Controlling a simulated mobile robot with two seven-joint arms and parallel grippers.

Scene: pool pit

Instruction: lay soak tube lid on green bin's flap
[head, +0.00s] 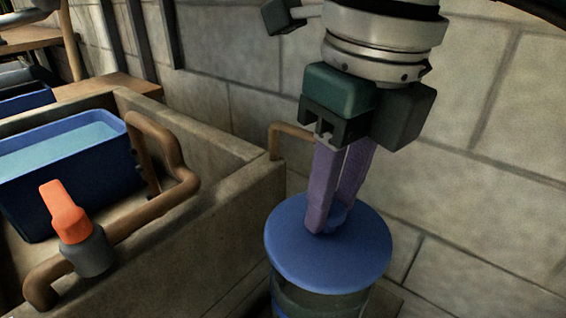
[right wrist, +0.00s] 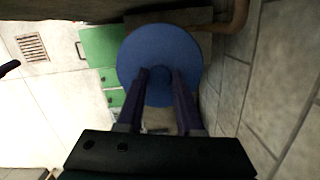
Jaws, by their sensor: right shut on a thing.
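The soak tube lid (head: 300,255) is a flat blue disc with a small blue knob on top. In the head view it lies over the top of a dark, round tube (head: 320,300), of which only the upper part shows. My right gripper (head: 326,222), with purple fingers, points down and is shut on the lid's knob. In the right wrist view the lid (right wrist: 135,50) shows beyond my right gripper (right wrist: 160,76). Whether the lid touches the tube rim is unclear. Green box-like shapes (right wrist: 100,45) lie beside it there; I cannot tell whether one is the bin's flap.
A stone trough (head: 225,215) stands left of the tube, with a blue water-filled tub (head: 75,185) in it. A brown pipe (head: 165,205) and an orange-topped valve (head: 65,215) are at its edge. A block wall (head: 470,200) rises behind and right. A floor grate (right wrist: 32,46) shows.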

